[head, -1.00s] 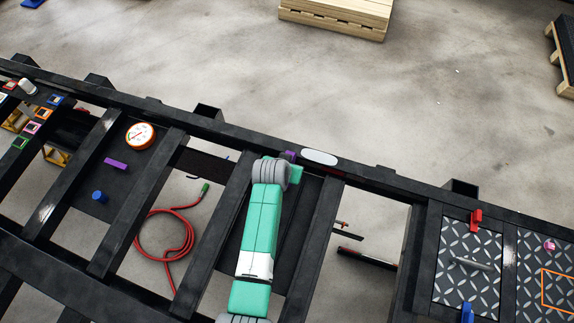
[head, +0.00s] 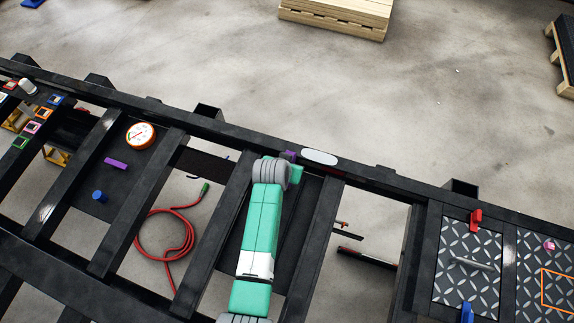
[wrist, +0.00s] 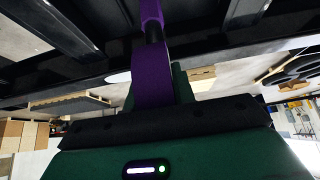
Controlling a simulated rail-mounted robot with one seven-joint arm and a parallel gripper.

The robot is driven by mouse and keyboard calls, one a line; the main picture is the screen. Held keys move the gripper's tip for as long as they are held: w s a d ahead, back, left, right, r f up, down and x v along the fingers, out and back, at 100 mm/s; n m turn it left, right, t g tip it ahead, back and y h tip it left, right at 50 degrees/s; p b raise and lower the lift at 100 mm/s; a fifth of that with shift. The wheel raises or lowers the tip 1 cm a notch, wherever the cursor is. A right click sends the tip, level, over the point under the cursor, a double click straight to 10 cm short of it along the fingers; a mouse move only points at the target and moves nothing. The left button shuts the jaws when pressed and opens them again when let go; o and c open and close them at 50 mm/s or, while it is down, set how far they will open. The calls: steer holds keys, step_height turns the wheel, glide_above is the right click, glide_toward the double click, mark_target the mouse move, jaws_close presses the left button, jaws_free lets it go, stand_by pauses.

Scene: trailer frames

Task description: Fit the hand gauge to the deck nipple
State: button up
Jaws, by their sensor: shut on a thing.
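A round dial gauge (head: 140,135) with a white face and orange rim sits on a dark plate at the left in the head view. My gripper (head: 296,170) is at the far rail of the black frame, partly hidden by my wrist. It is shut on a purple piece (wrist: 152,80), which shows just beyond it in the head view (head: 290,155). In the wrist view a black shaft and a second purple part continue from this piece. I cannot tell which fitting is the deck nipple.
A purple block (head: 116,163) and a blue knob (head: 99,196) are on the dark plate. A red hose (head: 190,235) with a green end lies coiled below. Black crossmembers leave open gaps. Tread plates (head: 468,262) with red and blue fittings are at the right.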

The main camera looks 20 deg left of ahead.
steer(key=shift+f+b, duration=0.65)
steer(key=shift+f, duration=0.05)
steer(key=o, duration=1)
steer(key=p+v, duration=0.1)
steer(key=v, duration=0.6)
steer(key=shift+s+r+p, duration=0.2)
steer(key=shift+r+p, duration=0.15)
